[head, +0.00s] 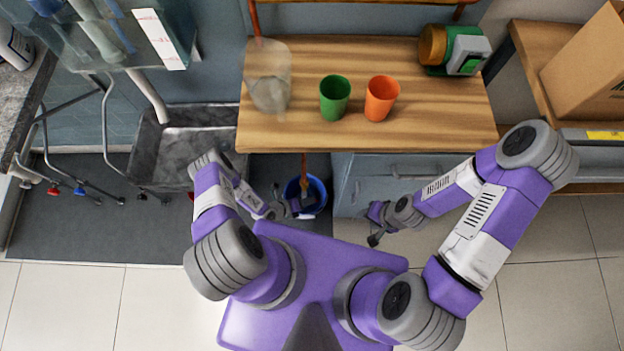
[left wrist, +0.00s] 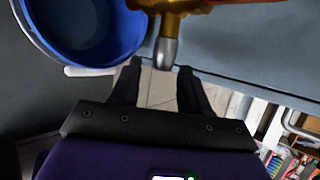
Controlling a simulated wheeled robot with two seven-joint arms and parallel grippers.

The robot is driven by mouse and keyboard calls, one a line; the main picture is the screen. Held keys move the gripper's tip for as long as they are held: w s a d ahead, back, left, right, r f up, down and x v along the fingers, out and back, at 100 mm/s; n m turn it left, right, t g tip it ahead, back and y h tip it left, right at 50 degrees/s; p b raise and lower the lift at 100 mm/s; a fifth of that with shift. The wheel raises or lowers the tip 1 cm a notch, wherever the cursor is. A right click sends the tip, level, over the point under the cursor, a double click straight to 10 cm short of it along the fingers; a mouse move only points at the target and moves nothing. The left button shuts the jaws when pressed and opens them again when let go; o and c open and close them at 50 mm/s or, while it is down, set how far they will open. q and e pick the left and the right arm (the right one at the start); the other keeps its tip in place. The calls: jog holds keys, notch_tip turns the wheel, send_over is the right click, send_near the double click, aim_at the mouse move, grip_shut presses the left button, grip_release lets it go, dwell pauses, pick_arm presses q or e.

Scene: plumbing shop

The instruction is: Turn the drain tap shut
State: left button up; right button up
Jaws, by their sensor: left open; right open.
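The drain tap (left wrist: 183,8) shows at the top of the left wrist view as a brass body with a grey metal lever end (left wrist: 165,50) pointing down. My left gripper (left wrist: 159,72) is open, and the lever end lies close to its fingertips, roughly between them. I cannot tell if they touch. In the head view my left gripper (head: 288,208) is beside the blue bucket (head: 316,195) below the workbench; the tap itself is hard to make out there. The bucket also shows in the left wrist view (left wrist: 110,45). My right gripper (head: 373,238) is open and empty in front of the grey cabinet.
The wooden workbench (head: 430,130) carries a green cup (head: 335,98), an orange cup (head: 381,98), a clear container (head: 268,75) and a green-and-orange device (head: 455,50). A grey sink (head: 200,115) stands left. A cardboard box (head: 590,65) sits right. The floor front left is clear.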

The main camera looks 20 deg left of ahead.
pick_arm(q)
jog(key=b+x, duration=0.1)
jog(key=x, duration=0.3)
jog(key=shift+w+d+f+b, duration=0.1)
jog(key=shift+w+f+b, duration=0.1)
jog(key=shift+b, duration=0.15)
jog(key=shift+c, duration=0.4)
grip_shut()
